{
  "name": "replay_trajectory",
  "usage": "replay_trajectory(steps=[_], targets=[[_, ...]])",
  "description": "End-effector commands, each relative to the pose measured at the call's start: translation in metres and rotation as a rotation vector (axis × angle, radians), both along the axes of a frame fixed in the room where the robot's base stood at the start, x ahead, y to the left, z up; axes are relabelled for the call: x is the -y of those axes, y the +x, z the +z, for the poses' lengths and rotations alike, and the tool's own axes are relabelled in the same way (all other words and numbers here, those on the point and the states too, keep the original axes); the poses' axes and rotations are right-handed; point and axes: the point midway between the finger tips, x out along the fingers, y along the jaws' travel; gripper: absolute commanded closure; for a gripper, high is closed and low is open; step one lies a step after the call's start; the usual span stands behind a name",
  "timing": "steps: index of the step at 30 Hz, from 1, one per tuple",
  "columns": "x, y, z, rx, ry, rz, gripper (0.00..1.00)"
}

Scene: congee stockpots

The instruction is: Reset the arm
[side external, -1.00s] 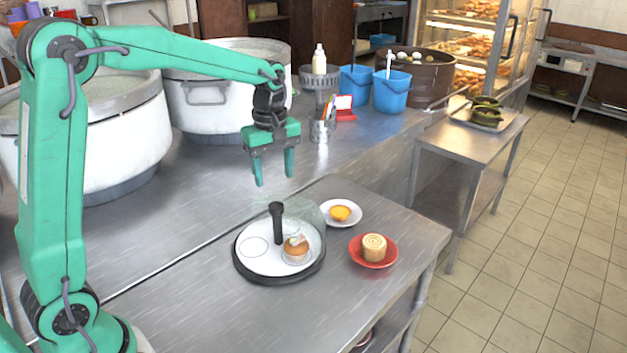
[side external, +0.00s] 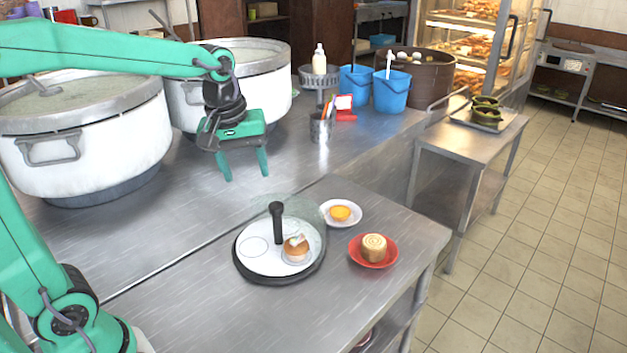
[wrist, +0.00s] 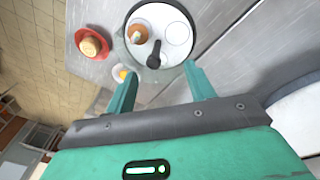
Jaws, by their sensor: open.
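My gripper (side external: 246,175) is open and empty, with its two green fingers pointing down above the steel counter. In the wrist view the open fingers (wrist: 163,90) show apart with nothing between them. A round tray (side external: 240,268) with a white top and black rim lies to the right of and below the gripper in the side view. A black upright handle (side external: 277,224) stands on it, and a muffin (side external: 296,248) sits on its right part. A clear cover seems to stand behind the handle.
A white saucer (side external: 326,218) holds a yellow tart (side external: 341,213). A red plate (side external: 386,258) holds a pale rolled cake (side external: 374,246). Large white stockpots (side external: 120,150) stand behind my arm. A steel cup (side external: 321,128) and blue buckets (side external: 391,92) stand at the back.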

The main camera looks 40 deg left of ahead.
Motion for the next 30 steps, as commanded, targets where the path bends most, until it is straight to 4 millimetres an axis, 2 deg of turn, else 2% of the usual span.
replay_trajectory(steps=[7, 18, 24, 30], targets=[[0.007, -0.044, 0.011, 0.092, 0.057, -0.234, 0.46], [0.015, -0.103, 0.006, 0.216, 0.174, -0.573, 0.46], [0.017, -0.125, -0.001, 0.263, 0.235, -0.71, 0.46], [0.018, -0.133, -0.006, 0.282, 0.263, -0.769, 0.46]])
